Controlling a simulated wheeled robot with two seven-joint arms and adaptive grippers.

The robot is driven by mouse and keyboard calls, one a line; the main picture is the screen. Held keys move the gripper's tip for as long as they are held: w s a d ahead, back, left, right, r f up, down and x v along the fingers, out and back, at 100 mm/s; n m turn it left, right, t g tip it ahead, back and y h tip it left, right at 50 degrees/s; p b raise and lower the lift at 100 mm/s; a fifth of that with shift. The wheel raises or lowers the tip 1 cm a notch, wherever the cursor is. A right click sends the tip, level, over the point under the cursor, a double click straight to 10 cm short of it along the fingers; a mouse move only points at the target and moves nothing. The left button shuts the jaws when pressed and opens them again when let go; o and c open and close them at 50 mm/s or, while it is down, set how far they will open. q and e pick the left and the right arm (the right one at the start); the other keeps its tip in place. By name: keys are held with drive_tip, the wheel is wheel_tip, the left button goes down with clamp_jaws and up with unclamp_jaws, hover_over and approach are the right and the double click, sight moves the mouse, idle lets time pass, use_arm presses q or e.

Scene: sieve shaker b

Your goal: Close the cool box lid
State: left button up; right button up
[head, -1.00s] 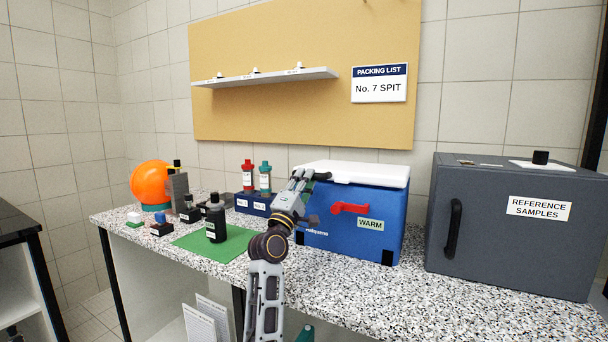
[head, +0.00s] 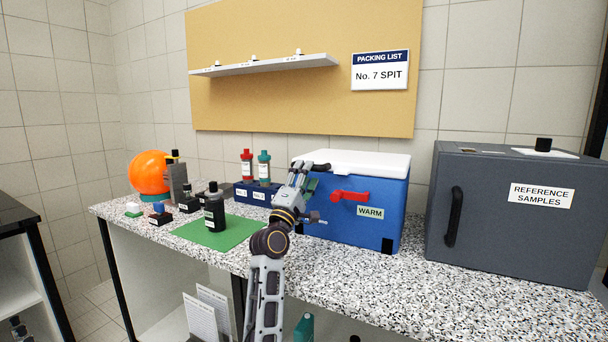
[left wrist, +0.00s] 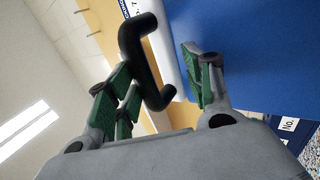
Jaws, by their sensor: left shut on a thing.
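The cool box (head: 345,215) is blue with a white lid (head: 355,162), and stands on the speckled counter. The lid lies flat along the top of the box, with no clear gap in the head view. A black handle (left wrist: 140,50) sits at the lid's left end. My left gripper (head: 314,173) is at that end, shut on the handle. In the left wrist view the handle lies between its green-padded fingers (left wrist: 158,76), beside the blue wall. A red latch (head: 350,196) is on the box front above a "WARM" label. My right gripper is not in view.
A grey "REFERENCE SAMPLES" cabinet (head: 510,215) stands right of the box. Left are a dark bottle (head: 214,212) on a green mat (head: 237,232), a blue rack (head: 252,193) with red and teal bottles, and an orange ball (head: 149,172). The counter's front right is clear.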

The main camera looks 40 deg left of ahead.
use_arm(q)
drive_tip(key=shift+w+f+h, duration=0.15)
drive_tip(key=shift+f+h, duration=0.15)
drive_tip(key=shift+f, duration=0.05)
drive_tip(key=shift+f, duration=0.1)
drive_tip(key=v, duration=1.1)
drive_tip(key=shift+s+d, duration=0.2)
drive_tip(key=shift+s, duration=0.3)
idle(0.4)
idle(0.6)
drive_tip(key=shift+r, duration=0.25)
